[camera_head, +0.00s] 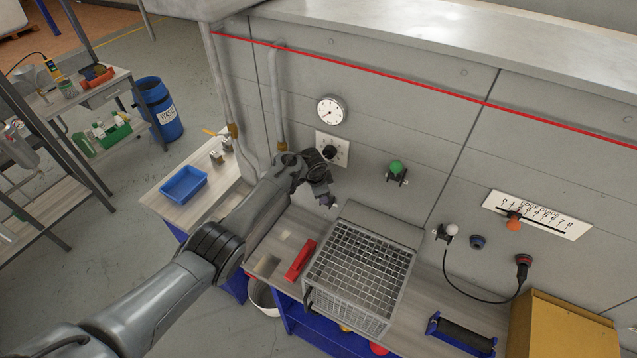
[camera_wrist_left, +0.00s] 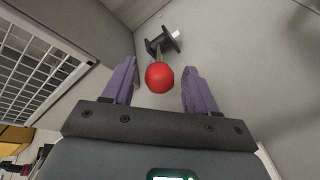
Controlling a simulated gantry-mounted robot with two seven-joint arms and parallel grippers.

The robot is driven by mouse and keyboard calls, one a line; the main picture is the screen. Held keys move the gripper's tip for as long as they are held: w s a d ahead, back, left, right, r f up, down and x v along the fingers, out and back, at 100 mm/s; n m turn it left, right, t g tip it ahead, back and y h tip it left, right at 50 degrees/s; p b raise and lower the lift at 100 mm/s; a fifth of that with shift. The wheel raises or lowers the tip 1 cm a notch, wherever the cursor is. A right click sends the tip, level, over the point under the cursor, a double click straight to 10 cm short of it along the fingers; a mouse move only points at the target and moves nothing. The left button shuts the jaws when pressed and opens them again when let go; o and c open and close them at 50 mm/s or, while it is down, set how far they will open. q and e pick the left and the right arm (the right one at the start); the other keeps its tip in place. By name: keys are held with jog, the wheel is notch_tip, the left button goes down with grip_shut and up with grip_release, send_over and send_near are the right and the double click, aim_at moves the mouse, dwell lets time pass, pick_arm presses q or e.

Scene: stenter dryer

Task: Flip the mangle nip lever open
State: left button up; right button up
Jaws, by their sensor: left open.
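A lever with a red ball knob (camera_wrist_left: 159,77) shows in the left wrist view. Its short shaft runs to a black bracket (camera_wrist_left: 163,42) on the grey wall panel. The left gripper (camera_wrist_left: 160,66) is open, with the red knob between its two purple fingers and a gap on both sides. In the head view the left gripper (camera_head: 326,199) is close to the panel, below the dial plate, and the red knob cannot be made out there. The panel also carries a green-knobbed lever (camera_head: 396,167) and a white-knobbed lever (camera_head: 451,230). No label shows which lever is the mangle nip one.
A wire crate (camera_head: 313,284) stands on the bench just below the gripper, beside a red block (camera_head: 300,260). A round gauge (camera_head: 331,110) and a dial knob (camera_head: 329,152) are above. A blue tray (camera_head: 184,184) is left; a cable loops below a red-ended plug (camera_head: 523,262) at right.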

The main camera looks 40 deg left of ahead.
pick_arm(q)
jog(key=p+v, duration=0.1)
jog(key=v, duration=0.9)
jog(key=shift+p, duration=0.35)
